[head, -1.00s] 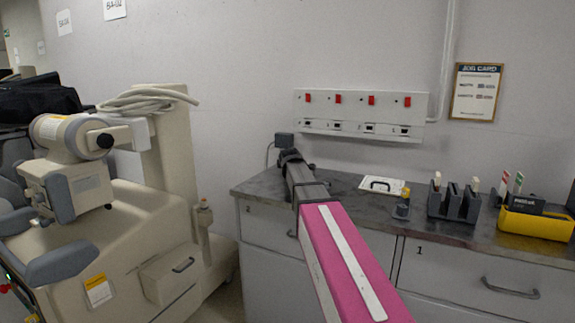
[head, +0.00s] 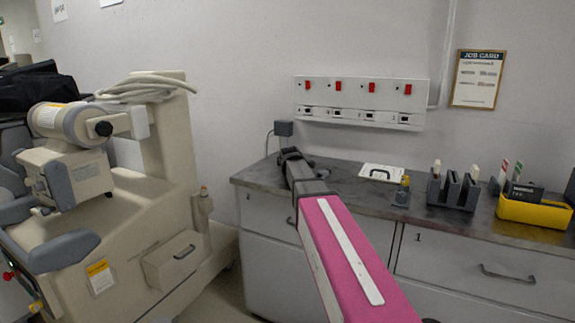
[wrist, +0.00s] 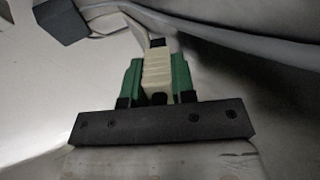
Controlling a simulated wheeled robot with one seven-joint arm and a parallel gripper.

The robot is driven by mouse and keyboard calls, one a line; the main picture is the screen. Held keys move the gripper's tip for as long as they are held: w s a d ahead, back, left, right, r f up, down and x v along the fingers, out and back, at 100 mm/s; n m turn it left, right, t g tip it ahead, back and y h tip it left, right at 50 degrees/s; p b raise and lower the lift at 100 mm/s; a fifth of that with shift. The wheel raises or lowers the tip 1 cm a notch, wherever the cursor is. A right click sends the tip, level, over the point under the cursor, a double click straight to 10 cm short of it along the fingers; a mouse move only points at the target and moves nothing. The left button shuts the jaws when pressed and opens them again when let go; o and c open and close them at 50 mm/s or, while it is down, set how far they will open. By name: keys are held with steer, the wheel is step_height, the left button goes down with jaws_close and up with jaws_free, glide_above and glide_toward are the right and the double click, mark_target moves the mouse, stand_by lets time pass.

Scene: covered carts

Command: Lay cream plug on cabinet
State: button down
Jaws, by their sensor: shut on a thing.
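The cream plug (wrist: 157,75) sits between the two green fingers of my gripper (wrist: 158,82) in the wrist view. The gripper is shut on it, and a cable runs from the plug's far end. In the head view my gripper (head: 289,154) is at the far left part of the grey-topped cabinet (head: 345,188), near the wall. My arm hides the plug there. I cannot tell whether the plug touches the cabinet top.
A dark box (head: 284,128) with a cable is by the wall beyond my gripper. A white panel with red switches (head: 361,101) hangs above the cabinet. A clipboard (head: 382,173), a dark rack (head: 453,190) and a yellow bin (head: 535,211) stand right. A beige machine (head: 120,215) fills the left.

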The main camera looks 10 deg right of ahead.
steer(key=shift+f, duration=0.35)
steer(key=c, duration=0.9)
jaws_free()
steer(key=shift+o, duration=0.2)
steer(key=shift+s+f, duration=0.1)
steer(key=shift+s, duration=0.1)
steer(key=shift+c, duration=0.4)
steer(key=shift+o, duration=0.4)
steer(key=shift+s, duration=0.5)
steer(key=v, duration=0.9)
steer(key=shift+a+r, duration=0.1)
steer(key=shift+r, duration=0.45)
